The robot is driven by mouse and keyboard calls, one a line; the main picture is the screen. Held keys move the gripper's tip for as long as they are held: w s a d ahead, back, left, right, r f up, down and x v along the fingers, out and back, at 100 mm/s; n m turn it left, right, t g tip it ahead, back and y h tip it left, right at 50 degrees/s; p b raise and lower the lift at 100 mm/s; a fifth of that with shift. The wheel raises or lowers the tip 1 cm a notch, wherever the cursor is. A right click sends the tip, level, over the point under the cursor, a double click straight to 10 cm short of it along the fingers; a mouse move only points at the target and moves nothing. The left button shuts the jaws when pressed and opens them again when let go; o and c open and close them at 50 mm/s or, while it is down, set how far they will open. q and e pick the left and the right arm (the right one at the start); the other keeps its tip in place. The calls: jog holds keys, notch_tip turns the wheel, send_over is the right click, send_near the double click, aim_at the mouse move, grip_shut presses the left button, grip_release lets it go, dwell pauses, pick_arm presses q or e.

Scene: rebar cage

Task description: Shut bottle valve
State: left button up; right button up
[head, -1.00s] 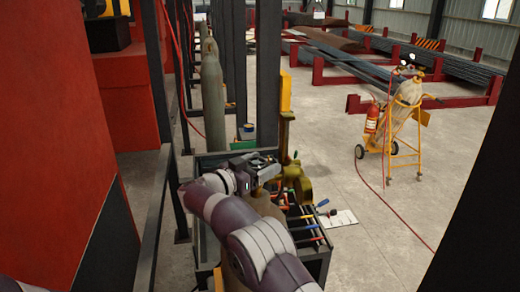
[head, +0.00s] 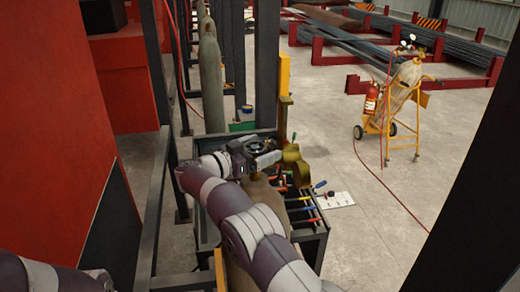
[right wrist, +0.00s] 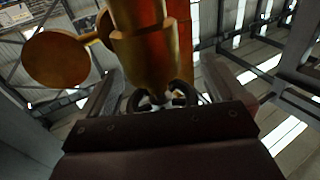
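My right gripper (head: 266,151) is at the top of a tan gas bottle (head: 264,193), mostly hidden behind my right arm. A dark ring, seemingly the valve handwheel (head: 261,144), shows between its fingers. In the right wrist view, the fingers of the right gripper (right wrist: 163,95) are spread apart. The dark ring (right wrist: 140,103) lies between them, partly hidden by a brass cylinder (right wrist: 148,55). I cannot tell whether the fingers touch the ring. My left gripper is out of view; only part of my left arm shows at lower left.
A tool cart (head: 312,237) with several tools stands beside the bottle. A brass-coloured fixture (head: 296,160) is just right of the gripper. A grey cylinder (head: 211,85) stands behind.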

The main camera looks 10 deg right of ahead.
jog(key=shift+s+a+f, duration=0.1)
jog(key=shift+a+f, duration=0.05)
jog(key=shift+a, duration=0.05)
jog(key=b+v, duration=0.5)
jog(key=v, duration=0.7)
jog(key=shift+b, duration=0.4)
jog(key=shift+s, duration=0.1)
